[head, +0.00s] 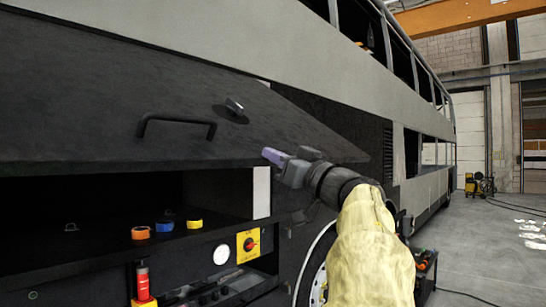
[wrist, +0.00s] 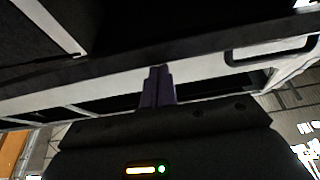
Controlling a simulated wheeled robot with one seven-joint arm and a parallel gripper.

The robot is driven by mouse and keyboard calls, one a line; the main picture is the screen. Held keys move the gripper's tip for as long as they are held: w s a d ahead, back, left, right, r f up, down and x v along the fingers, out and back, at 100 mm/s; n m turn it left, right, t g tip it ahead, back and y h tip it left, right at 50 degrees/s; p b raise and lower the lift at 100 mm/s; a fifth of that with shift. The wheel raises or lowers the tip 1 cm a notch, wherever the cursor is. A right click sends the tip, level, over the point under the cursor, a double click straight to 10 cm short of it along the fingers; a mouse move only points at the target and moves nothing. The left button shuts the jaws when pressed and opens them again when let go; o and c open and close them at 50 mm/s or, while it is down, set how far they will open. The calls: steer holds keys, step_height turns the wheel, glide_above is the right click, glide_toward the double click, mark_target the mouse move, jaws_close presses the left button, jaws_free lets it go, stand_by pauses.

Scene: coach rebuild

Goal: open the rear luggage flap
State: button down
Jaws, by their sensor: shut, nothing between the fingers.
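The dark luggage flap (head: 90,95) on the side of the coach is swung outward and up, tilted, with the open compartment showing below it. Its black bar handle (head: 176,124) and a small latch knob (head: 233,108) are on its outer face. My gripper (head: 270,155) is shut and empty, just right of the knob in the head view and near the flap's lower right part; I cannot tell whether it touches the flap. In the wrist view my gripper's purple fingers (wrist: 157,80) are together, and a black handle (wrist: 270,50) shows at the upper right, apart from them.
The compartment holds orange, blue and yellow caps (head: 140,233), a yellow switch panel (head: 249,245), a round gauge (head: 221,254) and a red cylinder (head: 142,280). A wheel (head: 318,285) is below my arm. A tool crate (head: 425,270) stands right of it. Open floor (head: 480,240) lies at right.

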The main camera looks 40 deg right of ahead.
steer(key=s+r+b+v, duration=0.1)
steer(key=r+b+v, duration=0.1)
steer(key=v, duration=0.8)
steer(key=shift+s, duration=0.3)
steer(key=shift+d+r, duration=0.1)
